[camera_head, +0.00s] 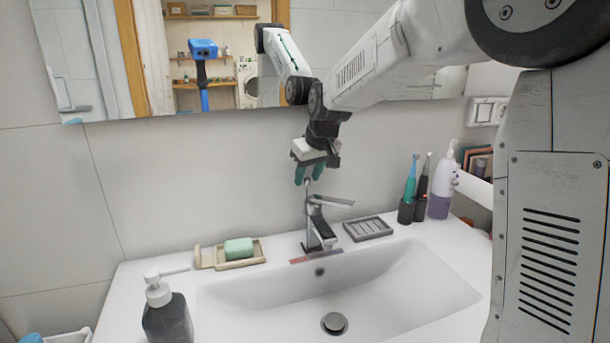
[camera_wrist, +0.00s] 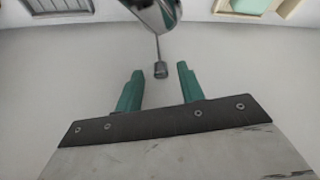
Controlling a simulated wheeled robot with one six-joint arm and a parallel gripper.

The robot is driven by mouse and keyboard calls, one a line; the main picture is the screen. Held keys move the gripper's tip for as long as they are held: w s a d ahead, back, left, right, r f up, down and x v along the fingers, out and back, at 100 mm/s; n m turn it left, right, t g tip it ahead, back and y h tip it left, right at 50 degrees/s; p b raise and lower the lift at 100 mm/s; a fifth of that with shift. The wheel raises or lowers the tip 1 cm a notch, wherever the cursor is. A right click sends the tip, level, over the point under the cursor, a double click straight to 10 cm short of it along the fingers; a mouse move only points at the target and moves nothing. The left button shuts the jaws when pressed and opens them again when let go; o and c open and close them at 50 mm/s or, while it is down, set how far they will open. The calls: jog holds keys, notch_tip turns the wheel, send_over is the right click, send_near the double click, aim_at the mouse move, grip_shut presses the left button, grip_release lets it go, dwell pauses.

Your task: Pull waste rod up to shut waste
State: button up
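The waste rod (camera_wrist: 159,55) is a thin metal rod with a small dark knob (camera_wrist: 160,70), behind the faucet in the wrist view. The chrome faucet (camera_head: 318,222) stands at the back of the sink. The round waste plug (camera_head: 334,323) sits in the basin's drain; its exact height is hard to tell. My gripper (camera_head: 309,178) is above the faucet, pointing down. In the wrist view its green fingers (camera_wrist: 160,76) are open, with the knob in the gap between the tips and space on both sides.
A soap dish (camera_head: 232,262) with green soap (camera_head: 238,248) is left of the faucet, a grey slatted tray (camera_head: 367,228) right of it. Toothbrushes (camera_head: 411,180) and a white-and-purple bottle (camera_head: 441,190) stand at right. A dark dispenser (camera_head: 167,316) is front left. The wall and mirror (camera_head: 225,103) are close behind.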

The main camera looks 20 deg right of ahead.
grip_shut()
jog(key=shift+r, duration=1.05)
jog(key=shift+o, duration=0.3)
grip_release()
jog(key=v, duration=0.7)
jog(key=shift+r, duration=0.35)
jog(key=shift+s, duration=0.1)
